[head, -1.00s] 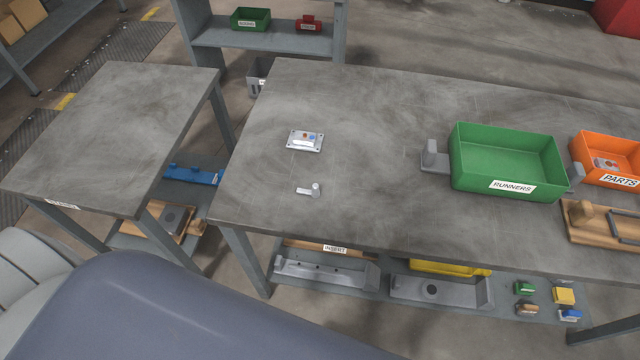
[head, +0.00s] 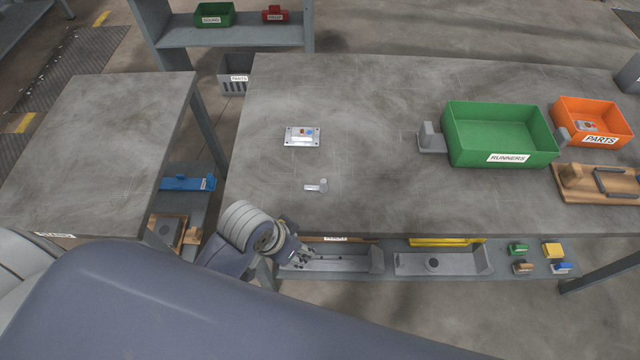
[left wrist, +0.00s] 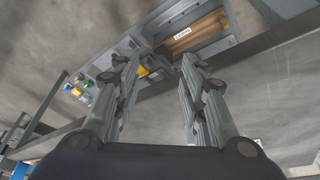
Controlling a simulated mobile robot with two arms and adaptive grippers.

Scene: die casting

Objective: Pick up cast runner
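The cast runner (head: 316,186), a small light-grey metal piece with a round knob at its right end, lies on the workbench near its front left part. My left gripper (head: 302,258) is in front of the bench's front edge, below and left of the runner, apart from it. In the left wrist view the left gripper (left wrist: 159,62) has its two fingers spread with nothing between them. The runner is not seen in that view. My right gripper is in neither view.
A metal plate (head: 301,142) with small coloured parts lies behind the runner. A green RUNNERS bin (head: 498,135) and an orange PARTS bin (head: 592,122) stand to the right. Grey fixtures (head: 438,263) sit on the shelf below. The bench (head: 350,100) around the runner is clear.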

